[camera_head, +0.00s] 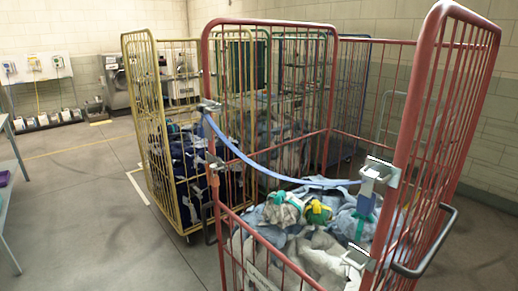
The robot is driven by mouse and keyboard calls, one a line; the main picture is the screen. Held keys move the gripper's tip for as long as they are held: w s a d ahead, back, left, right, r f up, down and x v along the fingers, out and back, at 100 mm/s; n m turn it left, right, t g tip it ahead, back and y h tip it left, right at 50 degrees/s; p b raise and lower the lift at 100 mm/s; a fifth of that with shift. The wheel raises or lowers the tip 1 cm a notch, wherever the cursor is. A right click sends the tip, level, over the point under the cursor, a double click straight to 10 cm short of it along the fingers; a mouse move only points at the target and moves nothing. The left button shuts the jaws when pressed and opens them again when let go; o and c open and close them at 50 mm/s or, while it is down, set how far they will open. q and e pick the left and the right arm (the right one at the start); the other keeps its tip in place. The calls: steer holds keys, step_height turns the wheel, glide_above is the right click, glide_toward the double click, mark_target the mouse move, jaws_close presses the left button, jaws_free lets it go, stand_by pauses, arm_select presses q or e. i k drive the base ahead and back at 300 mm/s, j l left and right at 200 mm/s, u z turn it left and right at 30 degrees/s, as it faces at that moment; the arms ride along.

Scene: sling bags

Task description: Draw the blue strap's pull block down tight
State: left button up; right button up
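A blue strap (262,168) runs across the open front of a red roll cage (212,70). It starts at a metal bracket (208,105) on the left post, slopes down to the right and sags in a slack curve. It ends at a pale metal fitting (380,171) on the right post. A short grey-blue block (366,198) hangs just below this fitting; it looks like the pull block, but its details are too small to tell. Neither of my grippers is in view.
Crumpled laundry (300,235) fills the red cage below the strap. A dark handle bar (425,245) juts from its right side. A yellow cage (150,110) with dark laundry stands behind left. The floor (90,190) at left is mostly clear, with a table edge (10,150) at far left.

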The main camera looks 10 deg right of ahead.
mark_target(201, 131)
steer(key=z, duration=1.6)
steer(key=u, duration=1.6)
steer(key=i+j+z, duration=0.15)
steer(key=i+j, duration=0.45)
steer(key=j, duration=0.1)
